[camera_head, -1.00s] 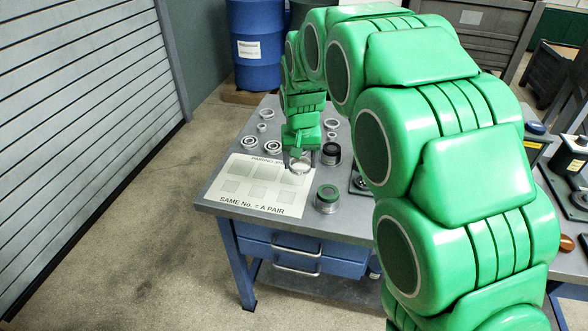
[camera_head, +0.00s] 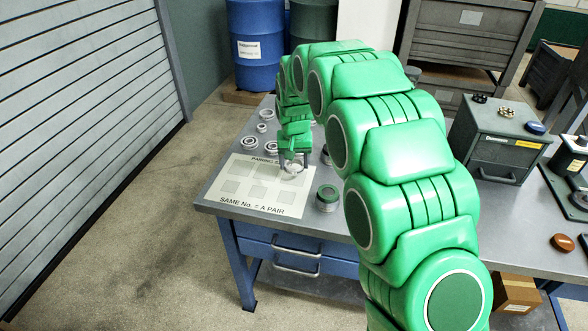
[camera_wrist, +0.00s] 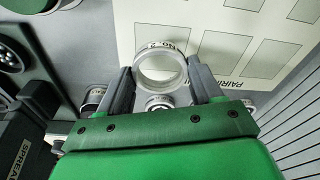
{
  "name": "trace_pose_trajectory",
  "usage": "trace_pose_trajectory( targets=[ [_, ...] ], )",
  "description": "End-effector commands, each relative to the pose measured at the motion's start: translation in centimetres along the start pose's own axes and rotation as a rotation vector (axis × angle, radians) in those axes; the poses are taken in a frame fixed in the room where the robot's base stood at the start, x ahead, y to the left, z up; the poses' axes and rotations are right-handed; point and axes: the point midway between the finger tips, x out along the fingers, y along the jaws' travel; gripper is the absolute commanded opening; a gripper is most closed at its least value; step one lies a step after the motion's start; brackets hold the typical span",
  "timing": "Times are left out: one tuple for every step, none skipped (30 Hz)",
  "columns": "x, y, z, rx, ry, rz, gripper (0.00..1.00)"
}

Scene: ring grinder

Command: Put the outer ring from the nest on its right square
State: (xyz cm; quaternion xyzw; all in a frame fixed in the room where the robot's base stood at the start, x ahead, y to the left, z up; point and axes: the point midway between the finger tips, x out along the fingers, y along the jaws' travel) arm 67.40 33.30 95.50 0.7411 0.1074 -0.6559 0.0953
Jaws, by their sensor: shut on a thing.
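My gripper (camera_head: 291,162) is shut on a pale metal outer ring (camera_head: 292,171) over the right part of the white pairing sheet (camera_head: 228,203). In the wrist view the ring (camera_wrist: 160,48) sits between both fingers of my gripper (camera_wrist: 160,76). Its marking seems to read "No 2". The sheet (camera_wrist: 183,14) also shows there, with grey squares beyond the ring. In the head view the sheet has two rows of grey squares, and my gripper hides part of its right side. The numbers on the squares are not readable. I cannot tell whether the ring touches the sheet.
A green-topped metal cylinder (camera_head: 327,198) stands just right of the sheet. Bearings (camera_head: 250,142) and other rings (camera_head: 267,115) lie along the table's left side. A dark round piece (camera_head: 325,156) is partly behind my arm. A grey cabinet (camera_head: 497,140) stands at the right.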

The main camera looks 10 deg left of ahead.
Motion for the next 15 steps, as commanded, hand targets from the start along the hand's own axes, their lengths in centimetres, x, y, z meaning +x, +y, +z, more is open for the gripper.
trace_pose_trajectory(
  targets=[
    [0.2,0.0,-0.1,0.0,0.0,0.0,0.3],
    [0.3,0.0,-0.1,0.0,-0.001,0.0,0.3],
    [0.5,-0.1,-0.3,0.0,-0.001,0.0,0.3],
    [0.8,-0.1,-0.4,0.0,-0.001,0.0,0.3],
    [1.1,-0.1,-0.3,0.0,-0.003,0.0,0.3],
    [1.7,-0.1,-0.2,0.0,-0.005,0.0,0.3],
    [2.2,-0.1,-0.1,0.0,-0.006,0.0,0.3],
    [2.6,-0.1,0.0,0.001,-0.006,0.0,0.3],
    [3.0,-0.1,0.0,0.001,-0.006,0.0,0.3],
    [3.3,-0.1,0.1,0.001,-0.005,0.0,0.3],
    [3.5,-0.1,0.1,0.001,-0.003,-0.001,0.3],
    [3.7,-0.1,0.0,0.002,-0.002,-0.001,0.3],
    [3.7,-0.1,0.0,0.001,-0.001,-0.001,0.3],
    [3.7,-0.1,0.0,0.001,-0.001,-0.001,0.3],
    [3.7,-0.1,0.0,0.001,0.0,-0.001,0.3]
  ],
)
